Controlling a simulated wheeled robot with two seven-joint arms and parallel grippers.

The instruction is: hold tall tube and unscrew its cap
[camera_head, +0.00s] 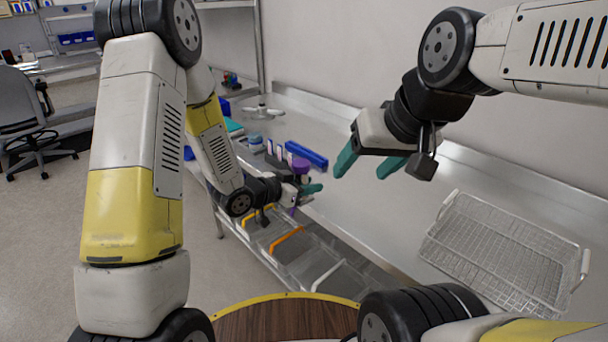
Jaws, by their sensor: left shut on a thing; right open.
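A tall tube with a purple cap (301,166) stands at the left gripper, beyond the counter's front edge. My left gripper (304,188) has teal fingers and is shut on the tube. Its body is mostly hidden by the gripper; only the cap above and a little purple below show. My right gripper (367,166) is open and empty, with its two teal fingers apart. It hangs above the counter, to the right of the purple cap and not touching it.
A long metal counter (375,228) runs along the wall. A wire basket (505,250) sits on it at right. A blue rack (307,155) and several small bottles stand behind the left gripper. Clear bins with coloured edges (285,238) are below the counter. The counter's middle is clear.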

